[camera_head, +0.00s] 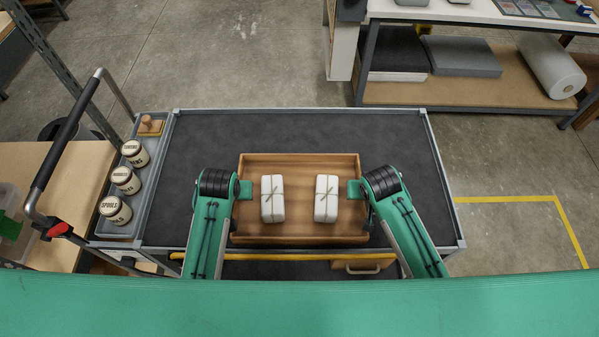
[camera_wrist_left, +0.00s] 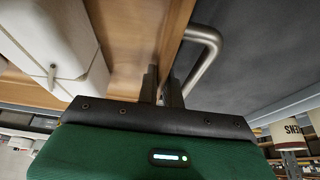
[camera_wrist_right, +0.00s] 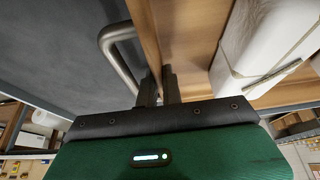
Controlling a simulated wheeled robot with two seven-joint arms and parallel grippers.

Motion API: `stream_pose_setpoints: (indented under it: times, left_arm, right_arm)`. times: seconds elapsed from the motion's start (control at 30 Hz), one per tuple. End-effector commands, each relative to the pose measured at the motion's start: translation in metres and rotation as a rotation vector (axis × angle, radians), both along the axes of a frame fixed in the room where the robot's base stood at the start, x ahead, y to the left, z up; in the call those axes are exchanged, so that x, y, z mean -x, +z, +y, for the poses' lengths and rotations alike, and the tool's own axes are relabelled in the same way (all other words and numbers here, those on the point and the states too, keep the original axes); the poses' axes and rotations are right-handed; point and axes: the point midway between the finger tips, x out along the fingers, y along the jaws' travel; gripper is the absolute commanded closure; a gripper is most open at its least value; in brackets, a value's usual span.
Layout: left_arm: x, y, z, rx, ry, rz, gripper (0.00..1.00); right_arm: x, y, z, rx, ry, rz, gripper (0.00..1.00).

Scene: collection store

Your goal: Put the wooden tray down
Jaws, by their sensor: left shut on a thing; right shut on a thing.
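The wooden tray (camera_head: 299,225) is over the dark top of the cart (camera_head: 300,130), near its front edge, and looks level. Two white tied packages (camera_head: 272,199) (camera_head: 327,198) stand in it side by side, apart. My left gripper (camera_head: 244,189) is shut at the tray's left end, and my right gripper (camera_head: 355,189) is shut at its right end. In both wrist views the fingers (camera_wrist_left: 163,85) (camera_wrist_right: 158,88) meet the tray's end wall beside a bent metal handle (camera_wrist_left: 207,50) (camera_wrist_right: 117,50). I cannot tell whether the tray's underside touches the cart top.
Several lidded jars (camera_head: 125,180) and a wooden stamp-like block (camera_head: 150,125) stand in the narrow bin at the cart's left. A push handle (camera_head: 70,140) rises left of them. The cart top is clear behind and beside the tray. A shelf bench (camera_head: 470,92) stands behind right.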

Motion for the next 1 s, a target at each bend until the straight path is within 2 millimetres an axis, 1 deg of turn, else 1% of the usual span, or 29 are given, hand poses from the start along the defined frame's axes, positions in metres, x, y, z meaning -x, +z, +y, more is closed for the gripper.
stream_pose_setpoints:
  times: [0.17,0.2,0.27,0.3,0.57,0.67,0.77,0.83,1.0]
  left_arm:
    - [-0.001,-0.007,0.0,0.0,0.0,-0.004,1.0]
    - [0.0,-0.009,0.0,0.0,0.0,0.0,0.91]
    - [0.0,-0.007,0.0,0.0,0.0,0.0,0.79]
    - [0.0,-0.007,0.0,0.0,0.0,0.0,0.71]
    - [0.0,-0.007,0.0,0.0,0.0,0.0,0.71]
    - [0.001,-0.004,0.0,0.0,0.0,-0.001,0.71]
    - [0.005,0.006,0.0,0.0,0.0,-0.002,0.71]
    - [0.009,0.016,0.0,0.001,0.0,-0.002,0.71]
    - [0.023,0.049,0.0,0.001,0.0,-0.003,0.71]
  right_arm:
    - [-0.001,-0.007,0.0,-0.001,-0.001,-0.004,1.0]
    - [0.0,-0.009,0.0,0.0,0.0,0.0,0.91]
    - [0.0,-0.007,0.0,0.0,0.0,0.0,0.79]
    - [0.0,-0.007,0.0,0.0,0.0,0.0,0.71]
    - [0.0,-0.007,0.0,0.0,0.0,0.0,0.71]
    - [0.0,-0.007,0.0,0.0,0.0,0.0,0.71]
    - [0.0,-0.007,0.0,0.0,0.0,0.0,0.71]
    - [0.0,-0.007,0.0,0.0,0.0,0.0,0.71]
    - [0.0,-0.007,0.0,0.0,0.0,0.0,0.71]
